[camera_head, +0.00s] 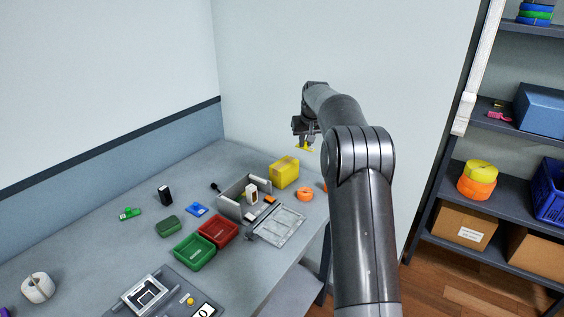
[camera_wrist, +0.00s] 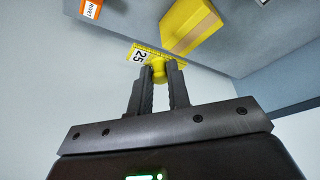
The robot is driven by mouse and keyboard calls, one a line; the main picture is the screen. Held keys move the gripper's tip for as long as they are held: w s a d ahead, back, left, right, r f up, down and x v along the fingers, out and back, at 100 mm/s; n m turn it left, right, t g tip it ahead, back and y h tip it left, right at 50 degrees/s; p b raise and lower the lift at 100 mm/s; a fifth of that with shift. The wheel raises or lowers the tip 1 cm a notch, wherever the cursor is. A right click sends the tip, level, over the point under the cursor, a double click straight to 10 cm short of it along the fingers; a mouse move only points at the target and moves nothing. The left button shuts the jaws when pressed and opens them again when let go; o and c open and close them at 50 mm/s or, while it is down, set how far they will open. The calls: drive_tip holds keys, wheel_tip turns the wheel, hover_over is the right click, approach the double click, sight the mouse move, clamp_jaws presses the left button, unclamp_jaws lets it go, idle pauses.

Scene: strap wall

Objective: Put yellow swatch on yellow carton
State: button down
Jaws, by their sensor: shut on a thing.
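The yellow carton (camera_head: 284,172) stands near the back right of the table; in the wrist view it shows as a yellow box (camera_wrist: 190,27) with a brown tape strip, beyond my fingertips. My gripper (camera_head: 306,140) is above and a little right of the carton. It is shut on the yellow swatch (camera_head: 306,147), held in the air by a yellow knob. The swatch appears apart from the carton.
An open grey box (camera_head: 232,205) stands left of the carton. An orange roll (camera_head: 305,194) lies to its right. Red (camera_head: 219,231) and green (camera_head: 194,251) trays are nearer. Shelves with cartons (camera_head: 463,226) stand at the right.

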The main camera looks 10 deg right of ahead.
drive_tip(key=w+a+f, duration=0.1)
drive_tip(key=a+f, duration=0.1)
drive_tip(key=w+a+f, duration=0.1)
drive_tip(key=w+a, duration=0.1)
drive_tip(key=a, duration=0.1)
drive_tip(key=w+a+f, duration=0.2)
drive_tip(key=a, duration=0.1)
drive_tip(key=shift+f, duration=2.35)
drive_tip(key=shift+f, duration=0.2)
drive_tip(key=c, duration=1.4)
unclamp_jaws()
drive_tip(key=shift+o, duration=0.2)
